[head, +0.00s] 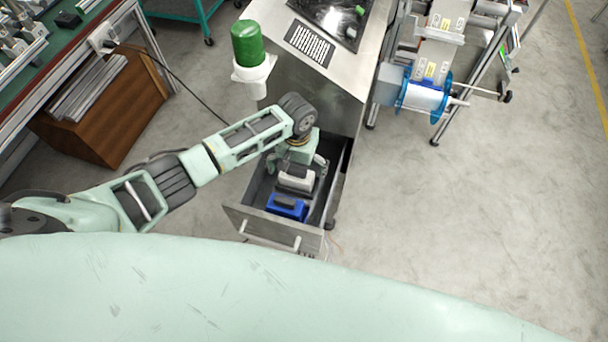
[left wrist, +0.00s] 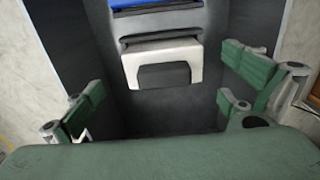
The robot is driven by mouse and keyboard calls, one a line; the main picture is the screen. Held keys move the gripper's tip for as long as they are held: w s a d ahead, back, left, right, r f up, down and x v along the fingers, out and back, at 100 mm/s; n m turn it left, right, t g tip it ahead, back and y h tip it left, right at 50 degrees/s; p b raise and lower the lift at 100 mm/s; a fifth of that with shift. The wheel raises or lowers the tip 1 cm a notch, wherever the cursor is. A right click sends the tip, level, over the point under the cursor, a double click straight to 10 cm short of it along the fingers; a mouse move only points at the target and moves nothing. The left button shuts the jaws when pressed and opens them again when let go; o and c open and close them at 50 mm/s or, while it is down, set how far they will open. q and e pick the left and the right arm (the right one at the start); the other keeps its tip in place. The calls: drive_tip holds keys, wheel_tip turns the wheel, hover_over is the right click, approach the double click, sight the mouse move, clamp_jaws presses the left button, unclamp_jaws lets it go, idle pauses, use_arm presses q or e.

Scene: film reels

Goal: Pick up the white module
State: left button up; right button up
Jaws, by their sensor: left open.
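The white module (head: 294,181), a pale block with a dark grey top part, lies in the open metal drawer (head: 261,225). It also shows in the left wrist view (left wrist: 189,55), near the top centre. A blue module (head: 283,207) lies beside it, nearer the drawer front; its edge shows in the left wrist view (left wrist: 160,5). My left gripper (head: 296,163) is over the back part of the drawer, close to the white module. In the left wrist view its green fingers (left wrist: 165,92) are spread wide with nothing between them. My right gripper is not seen.
The drawer's side walls stand close on both sides of my left gripper. Above the drawer is a metal console (head: 315,75) with a keyboard (head: 309,44) and a green cylinder (head: 246,43) at its left. A wooden box (head: 110,110) stands left.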

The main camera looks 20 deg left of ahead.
sight(297, 177)
use_arm(q)
drive_tip(key=f, duration=0.3)
drive_tip(key=shift+s+a+f, duration=0.1)
drive_tip(key=shift+s+a, duration=0.05)
drive_tip(key=shift+a, duration=0.2)
wheel_tip(297, 177, down, 3)
drive_tip(key=shift+d+r, duration=0.1)
drive_tip(key=shift+r, duration=0.1)
drive_tip(key=c, duration=1.4)
drive_tip(key=shift+o, duration=0.2)
drive_tip(key=shift+r, duration=0.15)
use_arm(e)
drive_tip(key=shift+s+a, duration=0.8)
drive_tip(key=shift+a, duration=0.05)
